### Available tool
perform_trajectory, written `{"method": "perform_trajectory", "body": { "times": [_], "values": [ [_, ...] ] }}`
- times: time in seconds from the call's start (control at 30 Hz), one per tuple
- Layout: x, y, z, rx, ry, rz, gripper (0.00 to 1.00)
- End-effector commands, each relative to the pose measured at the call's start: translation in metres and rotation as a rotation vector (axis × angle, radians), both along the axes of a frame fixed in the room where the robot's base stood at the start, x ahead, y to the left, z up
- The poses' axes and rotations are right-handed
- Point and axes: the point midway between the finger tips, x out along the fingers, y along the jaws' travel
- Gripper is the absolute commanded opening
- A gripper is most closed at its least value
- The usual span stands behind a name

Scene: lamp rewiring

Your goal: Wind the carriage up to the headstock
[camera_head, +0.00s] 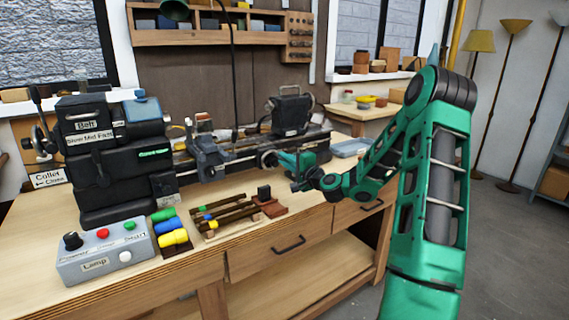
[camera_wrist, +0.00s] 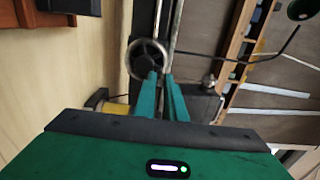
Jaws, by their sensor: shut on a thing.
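The lathe's headstock (camera_head: 108,155) is the black block with "Belt" and "Slow Mid Fast" labels at left. The blue-grey carriage (camera_head: 207,160) sits on the bed to its right, with a gap between them. A handwheel (camera_head: 267,159) is on the bed's front, right of the carriage. The handwheel also shows in the wrist view (camera_wrist: 148,58) as a dark spoked ring. My gripper (camera_head: 281,158) reaches it from the right. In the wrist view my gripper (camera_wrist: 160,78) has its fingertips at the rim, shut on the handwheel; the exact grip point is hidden.
A dark tailstock (camera_head: 290,112) stands toward the bed's right end. A grey control box (camera_head: 105,252), coloured cylinders (camera_head: 170,233) and a wooden rack (camera_head: 222,215) occupy the bench front. A blue tray (camera_head: 350,147) lies at right. A black cord (camera_head: 234,70) hangs behind the bed.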

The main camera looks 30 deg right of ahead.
Motion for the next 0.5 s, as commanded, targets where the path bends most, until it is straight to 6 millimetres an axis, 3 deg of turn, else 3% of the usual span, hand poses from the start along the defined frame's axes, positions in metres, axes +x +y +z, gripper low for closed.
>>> {"method": "perform_trajectory", "body": {
  "times": [0.5],
  "values": [
    [0.002,0.022,0.008,0.001,-0.012,0.005,0.01]
  ]
}}
